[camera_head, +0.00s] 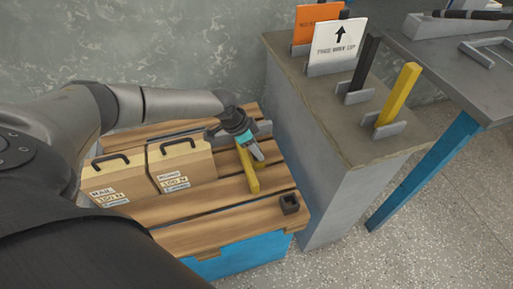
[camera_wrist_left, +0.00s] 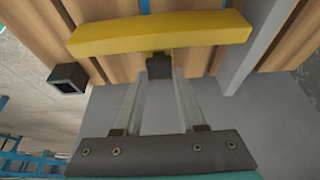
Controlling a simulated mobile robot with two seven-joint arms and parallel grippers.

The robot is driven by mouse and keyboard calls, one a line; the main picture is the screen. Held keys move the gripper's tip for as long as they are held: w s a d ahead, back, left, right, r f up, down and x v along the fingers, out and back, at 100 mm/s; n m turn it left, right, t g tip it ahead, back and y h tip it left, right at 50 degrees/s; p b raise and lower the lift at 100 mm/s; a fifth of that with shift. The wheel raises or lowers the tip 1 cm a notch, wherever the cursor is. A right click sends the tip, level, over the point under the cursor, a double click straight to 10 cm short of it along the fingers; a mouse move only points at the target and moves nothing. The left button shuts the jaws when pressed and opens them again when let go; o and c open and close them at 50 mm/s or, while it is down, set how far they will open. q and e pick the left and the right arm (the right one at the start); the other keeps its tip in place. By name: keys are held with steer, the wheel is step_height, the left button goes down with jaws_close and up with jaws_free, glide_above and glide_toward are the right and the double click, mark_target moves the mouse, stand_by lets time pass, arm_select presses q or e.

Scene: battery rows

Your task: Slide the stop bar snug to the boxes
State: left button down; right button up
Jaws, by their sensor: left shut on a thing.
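The yellow stop bar (camera_head: 251,179) lies on the wooden pallet deck (camera_head: 226,212), to the right of two cardboard boxes. The left box (camera_head: 117,184) and the right box (camera_head: 184,170) stand side by side with black handles on top and white labels. A strip of bare planks shows between the right box and the bar. My left gripper (camera_head: 257,155) is at the bar from above. In the left wrist view its fingers (camera_wrist_left: 160,72) are shut on a small dark grip at the middle of the bar (camera_wrist_left: 160,32). My right gripper is not in view.
A grey rail (camera_head: 264,129) runs along the pallet's back edge. A dark square socket (camera_head: 290,204) sits near the front right corner. A grey counter (camera_head: 360,138) to the right holds a black bar (camera_head: 364,64), another yellow bar (camera_head: 398,94) and signs (camera_head: 338,44).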

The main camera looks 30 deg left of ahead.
arm_select(q)
steer(key=s+a+p, duration=0.1)
steer(key=s+a, duration=0.2)
steer(key=s+a+p, duration=0.1)
steer(key=s+a, duration=0.2)
steer(key=s, duration=0.1)
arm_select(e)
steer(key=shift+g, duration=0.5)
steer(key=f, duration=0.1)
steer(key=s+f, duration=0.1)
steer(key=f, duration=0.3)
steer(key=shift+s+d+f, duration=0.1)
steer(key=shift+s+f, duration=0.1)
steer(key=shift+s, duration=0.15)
arm_select(q)
steer(key=c, duration=0.5)
jaws_free()
steer(key=shift+w+d, duration=0.1)
steer(key=shift+r+p, duration=0.1)
steer(key=shift+p, duration=0.2)
